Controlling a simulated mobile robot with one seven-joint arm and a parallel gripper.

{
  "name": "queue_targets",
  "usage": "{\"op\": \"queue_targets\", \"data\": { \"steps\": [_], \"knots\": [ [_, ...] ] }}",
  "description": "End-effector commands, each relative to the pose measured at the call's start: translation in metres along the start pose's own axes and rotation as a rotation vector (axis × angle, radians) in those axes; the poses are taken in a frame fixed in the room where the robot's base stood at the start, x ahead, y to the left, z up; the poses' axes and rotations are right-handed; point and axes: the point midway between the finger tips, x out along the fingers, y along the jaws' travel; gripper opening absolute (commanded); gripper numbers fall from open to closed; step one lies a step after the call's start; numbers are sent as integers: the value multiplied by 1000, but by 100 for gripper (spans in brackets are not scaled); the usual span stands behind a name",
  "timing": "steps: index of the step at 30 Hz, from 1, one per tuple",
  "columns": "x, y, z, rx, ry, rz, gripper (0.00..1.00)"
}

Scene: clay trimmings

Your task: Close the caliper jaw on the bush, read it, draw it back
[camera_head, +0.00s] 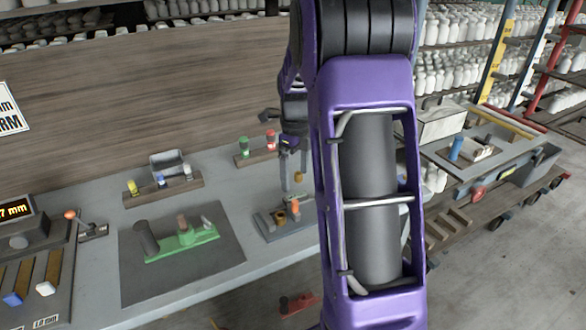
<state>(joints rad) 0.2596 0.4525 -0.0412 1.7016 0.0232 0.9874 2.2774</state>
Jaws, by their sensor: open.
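A small grey gauge (266,226), which looks like the caliper, sits on the bench just left of my arm. A brass-coloured bush (281,217) stands on it, with an orange part (294,209) close on its right. Whether the jaw touches the bush is too small to tell. My gripper (294,185) points down above and slightly behind the gauge, with its fingers apart. A small brass piece (299,177) shows near the fingertips; I cannot tell if it is between or behind them. A readout (15,211) at the far left shows "7 mm", partly cut off.
A green fixture (185,242) with a dark cylinder stands on a dark mat (140,285) left of the gauge. Racks with coloured pieces (163,187) stand behind. A lever with an orange knob (70,215) is at left. My arm hides the bench's right part.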

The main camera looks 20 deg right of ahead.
Motion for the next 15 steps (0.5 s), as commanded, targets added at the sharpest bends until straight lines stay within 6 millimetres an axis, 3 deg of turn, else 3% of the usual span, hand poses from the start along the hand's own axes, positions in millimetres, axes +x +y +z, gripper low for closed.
{"op": "queue_targets", "data": {
  "steps": [9,15],
  "knots": [
    [53,0,0,-2,2,1,95],
    [77,1,0,-3,2,1,95]
  ]
}}
